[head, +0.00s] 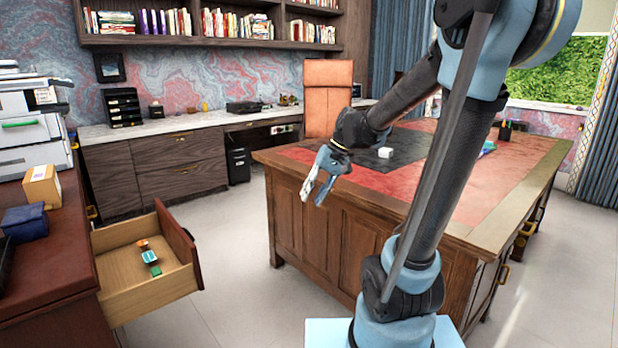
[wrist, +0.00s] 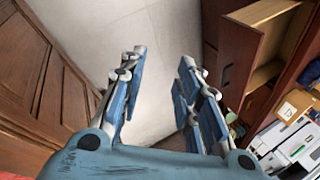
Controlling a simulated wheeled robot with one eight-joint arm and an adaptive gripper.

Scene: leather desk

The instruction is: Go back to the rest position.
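My gripper (head: 318,188) hangs in the air at the near left corner of the wooden desk (head: 345,232), in front of its panelled side. In the wrist view my gripper (wrist: 160,90) is open, its two blue fingers wide apart. Only the pale floor (wrist: 160,40) shows between them. Nothing is held. My arm reaches across the right half of the head view and hides part of the desk.
An open drawer (head: 110,237) at the left holds a few small items. Its cabinet (head: 50,265) carries a box (head: 42,187) and a printer (head: 30,130). A small white object (head: 385,152) lies on the desk. An orange chair (head: 328,95) stands behind. Floor (head: 235,260) is clear between drawer and desk.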

